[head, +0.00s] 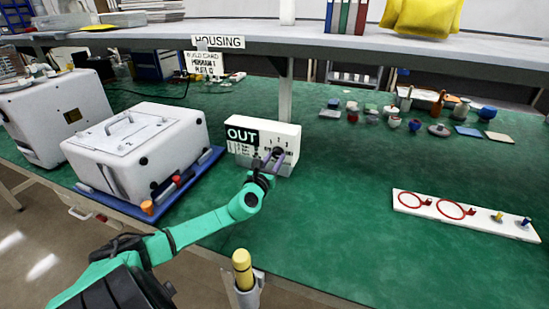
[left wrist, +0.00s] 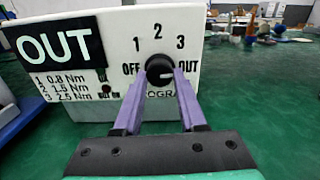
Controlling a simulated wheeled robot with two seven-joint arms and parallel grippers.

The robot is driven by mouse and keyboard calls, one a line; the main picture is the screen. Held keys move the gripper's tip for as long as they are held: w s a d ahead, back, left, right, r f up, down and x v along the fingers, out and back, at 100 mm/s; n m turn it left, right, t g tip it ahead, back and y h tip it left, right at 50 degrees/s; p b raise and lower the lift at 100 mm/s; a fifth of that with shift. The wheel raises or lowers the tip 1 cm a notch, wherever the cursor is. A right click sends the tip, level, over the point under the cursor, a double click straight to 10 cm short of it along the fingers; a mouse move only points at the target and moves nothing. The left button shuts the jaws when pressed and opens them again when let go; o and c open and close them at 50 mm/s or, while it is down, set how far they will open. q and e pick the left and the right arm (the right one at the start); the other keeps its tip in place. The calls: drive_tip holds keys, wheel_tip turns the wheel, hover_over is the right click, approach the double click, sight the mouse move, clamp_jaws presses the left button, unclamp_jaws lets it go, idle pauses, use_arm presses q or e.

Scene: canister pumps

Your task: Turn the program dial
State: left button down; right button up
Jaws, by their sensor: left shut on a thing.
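The program dial (left wrist: 159,66) is a round black knob on the front of a white box (head: 262,140). Around it are the marks OFF, 1, 2, 3 and OUT. A short white line on the knob points right, towards OUT. My left gripper (head: 275,157) has reached the box front. In the left wrist view its purple fingers (left wrist: 158,92) are shut on the dial, one on each side. They hide the knob's lower edge and part of the label below. In the head view the gripper covers most of the dial. My right gripper is not in view.
An OUT sign (head: 242,136) is on the box's left side. A white housing (head: 135,150) stands on a blue tray (head: 150,215) to the left. A shelf (head: 300,40) runs above. A white strip with red rings (head: 465,214) lies at right. The green bench between is clear.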

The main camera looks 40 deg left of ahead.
use_arm(q)
drive_tip(key=shift+f+m, duration=0.15)
drive_tip(key=shift+m, duration=0.25)
drive_tip(key=shift+c, duration=2.4)
unclamp_jaws()
drive_tip(key=shift+s, duration=0.1)
drive_tip(key=v, duration=0.7)
drive_tip(key=shift+p, duration=0.45)
drive_tip(key=shift+s+d, duration=0.1)
drive_tip(key=shift+s, duration=0.05)
